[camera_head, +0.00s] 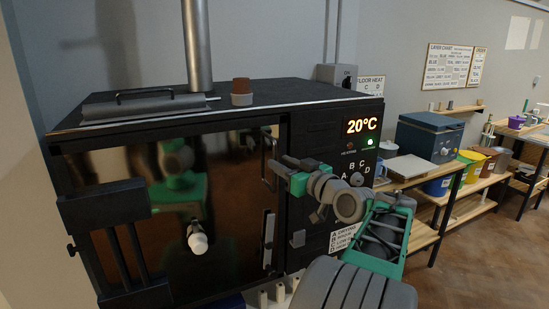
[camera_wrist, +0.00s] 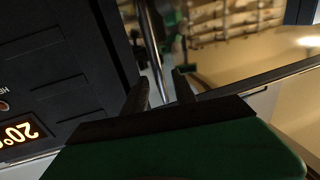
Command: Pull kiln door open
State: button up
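The kiln (camera_head: 320,140) is a black box at left with a glossy, mirror-like door (camera_head: 150,215) on its front. The door looks shut and reflects my arm. A slim vertical handle (camera_head: 268,158) is at the door's upper right edge. My gripper (camera_head: 277,162) is raised at that handle, reaching in from the right. In the wrist view a shiny bar, the handle (camera_wrist: 152,48), runs down between the two dark fingers of my gripper (camera_wrist: 160,85). The fingers stand apart with visible gaps beside the bar. Whether either finger touches it is unclear.
A control panel (camera_head: 358,150) reading 20°C is right of the door. A second dark latch or handle (camera_head: 268,238) sits lower on the door edge. A wooden shelf (camera_head: 425,235) with buckets and a blue box (camera_head: 430,135) stands right. Floor (camera_head: 480,265) is free at lower right.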

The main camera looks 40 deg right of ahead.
jog(key=w, duration=0.3)
jog(key=shift+w+d+p, duration=0.15)
jog(key=shift+w+p, duration=0.15)
jog(key=shift+c, duration=0.2)
grip_shut()
dwell(1.0)
